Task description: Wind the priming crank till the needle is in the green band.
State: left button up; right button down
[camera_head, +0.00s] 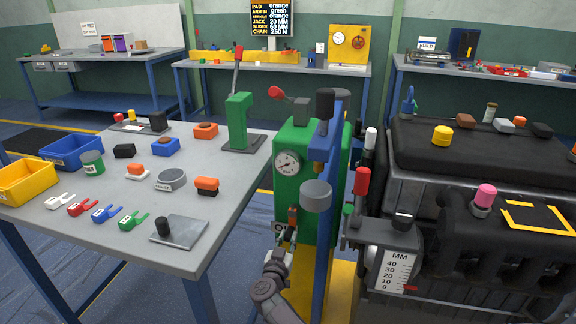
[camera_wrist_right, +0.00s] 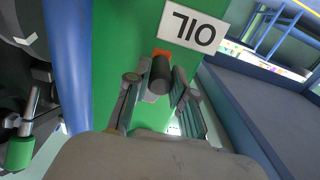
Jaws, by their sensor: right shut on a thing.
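A green oil unit (camera_head: 300,133) stands right of the workbench, with a round white gauge (camera_head: 287,163) on its face. The gauge's needle and band are too small to read surely. Low on the same face is the priming crank, with an orange arm (camera_head: 292,213). My right gripper (camera_head: 286,232) is at the crank. In the right wrist view its fingers (camera_wrist_right: 158,92) are shut on the crank's dark handle (camera_wrist_right: 161,74), just below an upside-down "OIL" label (camera_wrist_right: 194,29). The crank's pivot is mostly hidden. My left gripper is out of view.
A blue post (camera_head: 328,180) stands close on the right of the unit. Beyond it is a dark engine block (camera_head: 440,170) with a millimetre scale (camera_head: 396,270). The grey workbench (camera_head: 120,235) on the left holds trays, forks and coloured parts.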

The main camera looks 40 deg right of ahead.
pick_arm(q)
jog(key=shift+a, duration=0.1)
pick_arm(e)
jog(key=w+a+r, duration=0.1)
jog(key=w, duration=0.1)
jog(key=shift+w+a+r, duration=0.3)
jog(key=shift+a+r, duration=0.05)
jog(key=shift+r, duration=0.1)
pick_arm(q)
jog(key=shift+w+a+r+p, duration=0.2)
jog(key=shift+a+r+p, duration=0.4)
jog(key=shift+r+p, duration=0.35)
pick_arm(e)
jog(key=shift+w+a+r, duration=0.3)
jog(key=shift+r, duration=0.3)
jog(key=shift+w+a+r, duration=0.25)
jog(key=shift+w+r, duration=0.05)
jog(key=shift+r, duration=0.3)
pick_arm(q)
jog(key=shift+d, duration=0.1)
pick_arm(e)
jog(key=shift+f, duration=0.1)
